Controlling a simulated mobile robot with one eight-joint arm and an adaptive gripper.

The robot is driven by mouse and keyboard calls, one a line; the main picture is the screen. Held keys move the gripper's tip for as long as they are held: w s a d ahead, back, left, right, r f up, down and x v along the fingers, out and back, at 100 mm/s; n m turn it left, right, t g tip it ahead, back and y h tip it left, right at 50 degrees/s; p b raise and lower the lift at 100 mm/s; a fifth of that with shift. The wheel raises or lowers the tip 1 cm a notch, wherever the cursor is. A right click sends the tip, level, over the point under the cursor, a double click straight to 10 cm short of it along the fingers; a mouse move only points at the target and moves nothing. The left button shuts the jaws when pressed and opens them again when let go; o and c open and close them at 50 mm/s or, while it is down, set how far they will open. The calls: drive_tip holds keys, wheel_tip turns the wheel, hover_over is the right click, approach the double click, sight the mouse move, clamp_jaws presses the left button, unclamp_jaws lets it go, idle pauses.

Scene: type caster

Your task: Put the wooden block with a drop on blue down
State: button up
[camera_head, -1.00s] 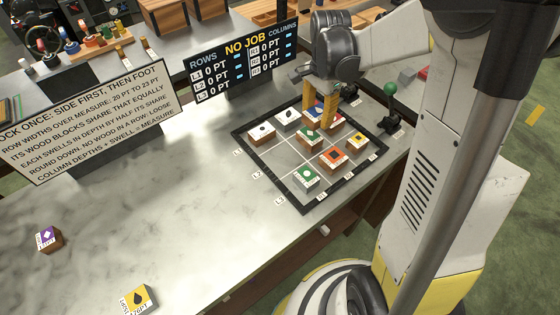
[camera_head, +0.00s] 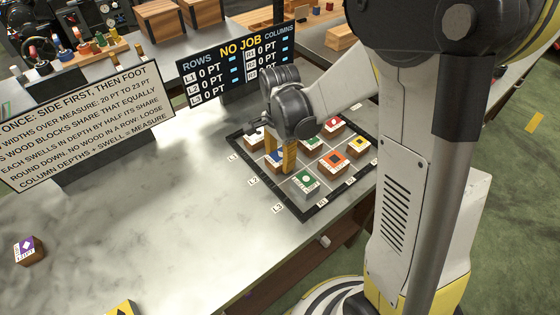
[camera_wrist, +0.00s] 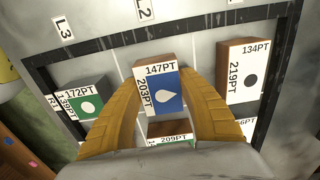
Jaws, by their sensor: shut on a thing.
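The wooden block with a white drop on blue (camera_wrist: 167,92) is between the yellow fingers of my gripper (camera_wrist: 165,100) in the wrist view. The fingers are shut on its sides; its labels read 147PT and 203PT. In the head view, my gripper (camera_head: 281,158) is over the left side of the black-framed grid (camera_head: 318,208), near the L2 label, and the blue face (camera_head: 274,157) shows beside a finger. I cannot tell whether the block touches the grid surface.
A green block with a white circle (camera_head: 304,183) sits in front of my gripper. An orange block (camera_head: 333,162) and several others stand on the grid. A block with a black circle (camera_wrist: 243,72) stands to the right in the wrist view. The counter's left is mostly clear.

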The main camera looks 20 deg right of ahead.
sight(280, 157)
drive_tip(key=shift+r, duration=0.1)
drive_tip(key=shift+f, duration=0.2)
drive_tip(key=o, duration=1.1)
wheel_tip(280, 157, up, 12)
drive_tip(key=p, duration=0.4)
drive_tip(key=shift+s+r+n+t, duration=1.2)
drive_tip(key=shift+s+r+n, duration=0.3)
drive_tip(key=shift+s+n, duration=0.8)
drive_tip(key=shift+s+r+n+t, duration=1.35)
drive_tip(key=shift+s+n, duration=0.65)
drive_tip(key=shift+n, duration=0.5)
drive_tip(key=shift+s+r+n+t, duration=1.05)
drive_tip(key=shift+s+r+n, duration=0.55)
drive_tip(key=shift+s+n, duration=0.7)
